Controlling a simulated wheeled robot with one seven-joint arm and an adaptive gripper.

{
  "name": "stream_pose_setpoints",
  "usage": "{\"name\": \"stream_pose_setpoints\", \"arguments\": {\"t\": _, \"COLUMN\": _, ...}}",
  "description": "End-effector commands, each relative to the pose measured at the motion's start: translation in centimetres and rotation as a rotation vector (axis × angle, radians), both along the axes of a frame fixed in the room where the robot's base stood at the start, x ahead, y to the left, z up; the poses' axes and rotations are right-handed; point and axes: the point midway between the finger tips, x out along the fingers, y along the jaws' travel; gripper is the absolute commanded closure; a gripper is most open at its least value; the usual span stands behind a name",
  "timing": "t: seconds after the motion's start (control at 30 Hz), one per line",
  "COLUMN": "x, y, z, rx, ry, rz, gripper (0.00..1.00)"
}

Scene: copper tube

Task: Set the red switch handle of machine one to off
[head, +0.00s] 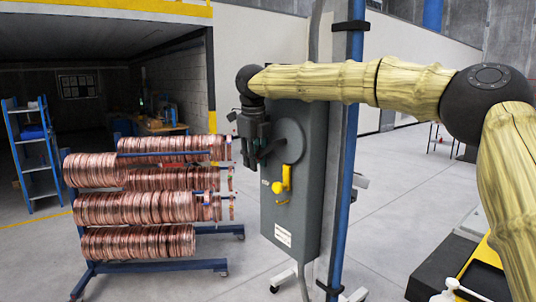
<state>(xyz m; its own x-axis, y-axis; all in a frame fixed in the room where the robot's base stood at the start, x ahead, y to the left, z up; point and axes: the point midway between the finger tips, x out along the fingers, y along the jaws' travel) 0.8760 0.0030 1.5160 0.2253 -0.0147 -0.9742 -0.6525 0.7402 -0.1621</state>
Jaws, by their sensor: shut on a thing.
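A tall grey switch box (290,203) stands in the middle of the head view, with a round grey disc (291,141) on its front. A yellow lever (283,178) sits below the disc, clear of my gripper. My dark gripper (262,157) hangs at the box's upper left edge, beside the disc. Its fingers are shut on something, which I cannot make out. No red switch handle shows clearly; the gripper and the wrist cover that part of the box.
A blue rack (155,266) with copper coils (136,208) stands close on the left. A blue post (347,170) and a grey pipe run beside the box on the right. Blue shelves (35,150) stand at far left. Open floor lies right of the post.

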Motion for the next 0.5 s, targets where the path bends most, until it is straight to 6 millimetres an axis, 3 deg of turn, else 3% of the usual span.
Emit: {"name": "stream_pose_setpoints", "arguments": {"t": 0.5, "x": -0.5, "y": -0.7, "z": -1.6, "rx": -0.101, "ry": 0.145, "rz": -0.001, "gripper": 1.00}}
